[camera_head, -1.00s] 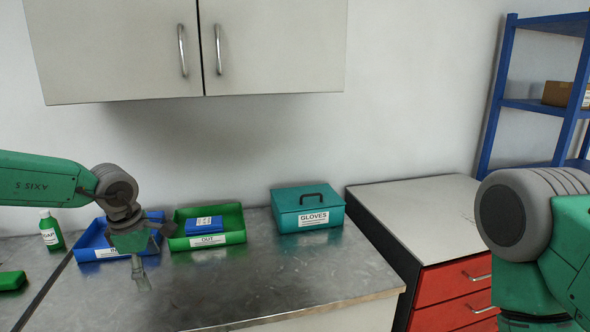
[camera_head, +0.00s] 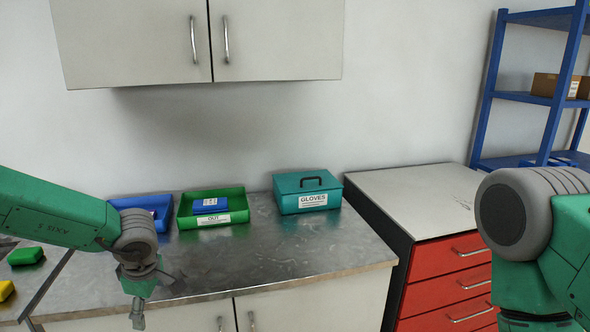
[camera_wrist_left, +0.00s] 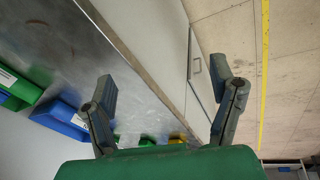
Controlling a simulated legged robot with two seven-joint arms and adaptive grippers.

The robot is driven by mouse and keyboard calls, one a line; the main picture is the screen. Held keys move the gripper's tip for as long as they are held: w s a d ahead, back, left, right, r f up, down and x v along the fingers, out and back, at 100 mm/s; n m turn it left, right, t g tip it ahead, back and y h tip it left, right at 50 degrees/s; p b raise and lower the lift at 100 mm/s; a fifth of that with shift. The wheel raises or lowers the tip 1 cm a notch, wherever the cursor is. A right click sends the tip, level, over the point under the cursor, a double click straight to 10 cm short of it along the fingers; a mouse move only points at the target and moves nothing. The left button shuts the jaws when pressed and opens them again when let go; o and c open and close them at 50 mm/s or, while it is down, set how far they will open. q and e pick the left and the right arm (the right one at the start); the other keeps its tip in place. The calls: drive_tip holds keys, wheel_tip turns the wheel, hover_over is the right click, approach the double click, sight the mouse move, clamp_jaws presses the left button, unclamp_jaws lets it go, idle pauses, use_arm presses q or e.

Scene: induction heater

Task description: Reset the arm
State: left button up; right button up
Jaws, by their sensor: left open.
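My left gripper (camera_head: 146,298) hangs below my green forearm at the left of the head view, pointing down near the counter's front edge. In the left wrist view its two fingers (camera_wrist_left: 165,88) are spread wide with nothing between them. No object is in its grasp. My right arm shows at the right edge of the head view, but its gripper is out of the picture.
On the metal counter (camera_head: 270,252) stand a blue tray (camera_head: 160,213), a green tray (camera_head: 240,217) holding a blue item, and a teal gloves box (camera_head: 307,190). A red drawer cabinet (camera_head: 440,255) and blue shelf (camera_head: 487,100) are right. Cupboards (camera_head: 270,40) hang above.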

use_arm(q)
drive_tip(key=s+d+f+m+t+b, duration=0.15)
drive_tip(key=s+f+m+b, duration=0.35)
drive_tip(key=s+f, duration=0.55)
drive_tip(key=s+d+f+m+b, duration=0.25)
drive_tip(key=s+f+m, duration=0.45)
drive_tip(key=f, duration=0.6)
drive_tip(key=s+f+m+g+h+b, duration=0.1)
drive_tip(key=s+f+m+b, duration=0.1)
drive_tip(key=s, duration=0.7)
drive_tip(key=s+f+m+g+h+b, duration=0.1)
drive_tip(key=s+f+m+g+b, duration=0.1)
drive_tip(key=s, duration=0.7)
drive_tip(key=shift+s+a+f+m+b, duration=0.3)
drive_tip(key=shift+a+f+m+b, duration=0.1)
drive_tip(key=shift+f+m, duration=0.6)
drive_tip(key=shift+r, duration=0.2)
